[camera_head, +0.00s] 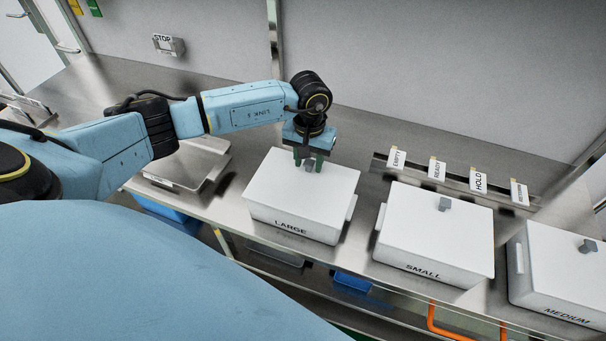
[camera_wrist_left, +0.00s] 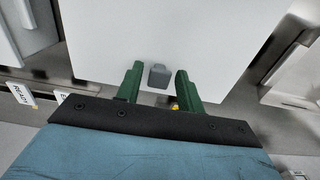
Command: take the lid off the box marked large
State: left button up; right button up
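The white box marked LARGE (camera_head: 290,228) stands on the steel counter with its flat white lid (camera_head: 290,190) on top. A small grey knob (camera_head: 309,165) sits on the lid, and it also shows in the left wrist view (camera_wrist_left: 158,76). My left gripper (camera_head: 308,163) points down over the lid at the knob. In the left wrist view its two green fingers (camera_wrist_left: 155,84) are apart, one on each side of the knob, with gaps between. My right gripper is not in view.
A box marked SMALL (camera_head: 425,266) and a box marked MEDIUM (camera_head: 565,314) stand to the right, each with a knobbed lid. A rail of cards (camera_head: 455,180) is behind them. A steel tray (camera_head: 190,165) lies left of the large box.

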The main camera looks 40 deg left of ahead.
pick_arm(q)
grip_shut()
